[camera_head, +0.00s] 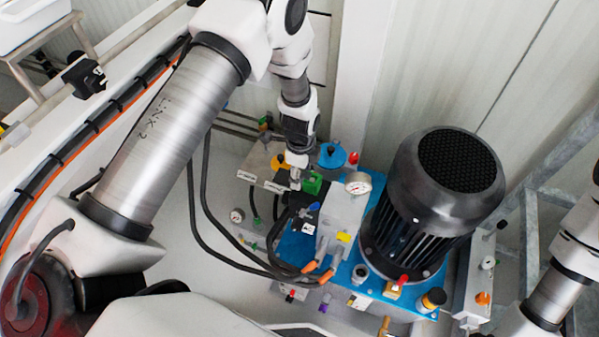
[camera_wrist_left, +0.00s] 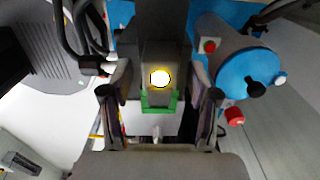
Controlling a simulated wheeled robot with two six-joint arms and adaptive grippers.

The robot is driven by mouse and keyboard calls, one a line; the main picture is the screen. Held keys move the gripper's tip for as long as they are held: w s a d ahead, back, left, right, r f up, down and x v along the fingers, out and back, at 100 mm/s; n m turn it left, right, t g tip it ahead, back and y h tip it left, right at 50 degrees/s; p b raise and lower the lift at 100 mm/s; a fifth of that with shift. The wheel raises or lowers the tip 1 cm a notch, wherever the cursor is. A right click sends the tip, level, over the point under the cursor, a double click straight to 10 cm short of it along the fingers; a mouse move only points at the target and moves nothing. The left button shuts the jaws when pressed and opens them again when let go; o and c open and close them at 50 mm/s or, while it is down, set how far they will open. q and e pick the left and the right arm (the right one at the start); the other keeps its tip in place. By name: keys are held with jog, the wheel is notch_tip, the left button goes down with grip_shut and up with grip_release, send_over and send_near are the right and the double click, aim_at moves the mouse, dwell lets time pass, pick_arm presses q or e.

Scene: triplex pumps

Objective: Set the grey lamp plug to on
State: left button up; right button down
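The grey lamp plug (camera_wrist_left: 152,57) is a grey block with a bright yellow-white lamp glowing in its face, in the middle of the left wrist view. A green part (camera_wrist_left: 158,104) sits right by its lower end; a green part also shows beside the gripper in the head view (camera_head: 313,183). My left gripper (camera_wrist_left: 161,92) is open, with one finger on each side of the plug and a gap visible on both sides. In the head view my left gripper (camera_head: 295,180) points down at the valve block, and I cannot make out the plug there. My right gripper is out of the picture.
A large black motor (camera_head: 440,190) stands on the blue pump plate (camera_head: 345,275) to the right. Black hoses (camera_head: 198,215) hang on the left.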

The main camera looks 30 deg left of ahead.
pick_arm(q)
jog(key=shift+w+a+r, duration=0.1)
jog(key=shift+r, duration=0.3)
notch_tip(320, 180, up, 11)
jog(key=shift+r, duration=0.1)
